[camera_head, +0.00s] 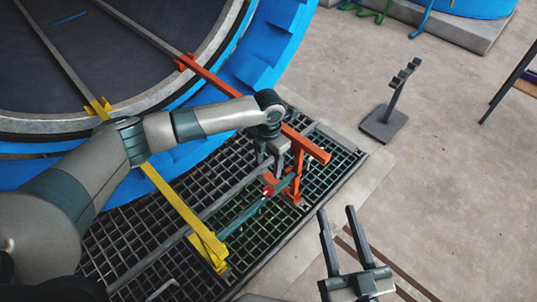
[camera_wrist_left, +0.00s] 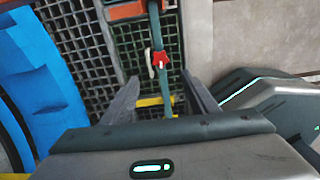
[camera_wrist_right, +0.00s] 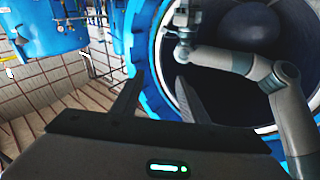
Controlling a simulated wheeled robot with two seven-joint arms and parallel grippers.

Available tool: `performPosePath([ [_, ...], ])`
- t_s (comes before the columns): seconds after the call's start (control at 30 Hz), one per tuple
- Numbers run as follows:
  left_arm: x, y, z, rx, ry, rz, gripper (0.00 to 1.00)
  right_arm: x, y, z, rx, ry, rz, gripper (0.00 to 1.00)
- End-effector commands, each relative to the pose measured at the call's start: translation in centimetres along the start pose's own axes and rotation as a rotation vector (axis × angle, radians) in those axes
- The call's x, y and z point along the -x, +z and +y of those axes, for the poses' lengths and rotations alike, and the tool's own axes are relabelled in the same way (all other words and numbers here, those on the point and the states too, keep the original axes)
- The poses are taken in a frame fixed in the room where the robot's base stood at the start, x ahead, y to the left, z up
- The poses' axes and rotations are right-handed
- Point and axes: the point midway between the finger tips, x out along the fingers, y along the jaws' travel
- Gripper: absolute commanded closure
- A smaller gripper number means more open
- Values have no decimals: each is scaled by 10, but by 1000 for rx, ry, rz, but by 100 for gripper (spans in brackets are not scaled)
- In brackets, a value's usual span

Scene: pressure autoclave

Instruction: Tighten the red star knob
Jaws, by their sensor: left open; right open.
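The red star knob (camera_head: 268,191) sits on a teal bar (camera_head: 243,217) between an orange bracket and a yellow bracket above the grating. It also shows in the left wrist view (camera_wrist_left: 160,58), near the line midway between my left fingers and beyond their tips. My left gripper (camera_head: 268,167) is open, pointing down just above the knob, and looks empty. It also shows in the left wrist view (camera_wrist_left: 162,82). My right gripper (camera_head: 336,210) is open and empty, to the right of the grating. In the right wrist view (camera_wrist_right: 158,78) nothing is between its fingers.
The orange rail (camera_head: 225,85) and yellow rail (camera_head: 178,200) run from the blue autoclave ring (camera_head: 282,40) over the dark grating (camera_head: 120,262). A grey stand (camera_head: 385,122) is on the floor at right. The concrete floor (camera_head: 455,190) around it is mostly clear.

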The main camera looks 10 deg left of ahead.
Motion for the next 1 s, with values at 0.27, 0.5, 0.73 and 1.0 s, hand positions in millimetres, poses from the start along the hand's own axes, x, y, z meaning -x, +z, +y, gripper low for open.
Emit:
performPosePath([
  [0.27,29,0,0,0,0,1,46,0,19,6,-5,11,-109,60],
  [0.5,31,0,0,0,-1,1,46,0,22,7,-5,12,-121,60],
  [0.73,31,0,0,0,-1,1,46,0,21,7,-5,12,-120,60],
  [1.0,31,0,0,0,-1,1,46,0,22,7,-5,12,-121,60],
])
